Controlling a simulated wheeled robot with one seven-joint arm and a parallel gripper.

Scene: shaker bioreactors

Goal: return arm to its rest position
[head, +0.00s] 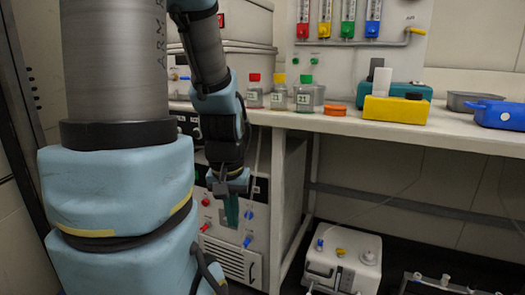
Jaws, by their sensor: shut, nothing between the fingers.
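My arm rises in the left part of the head view, with blue joint covers and grey links. The far part of the arm hangs down past the front edge of the bench. My gripper (231,210) points downward at its end, in front of the control panel below the bench. Its fingers look shut, and nothing shows between them. It is apart from the bottles on the bench.
The bench (400,132) carries bottles with red, yellow and green caps (279,94), a yellow block (396,110) and a blue container (498,114). A control panel unit (232,235) stands under it. A white box device (343,259) sits on the floor. Flowmeters (348,15) hang on the back wall.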

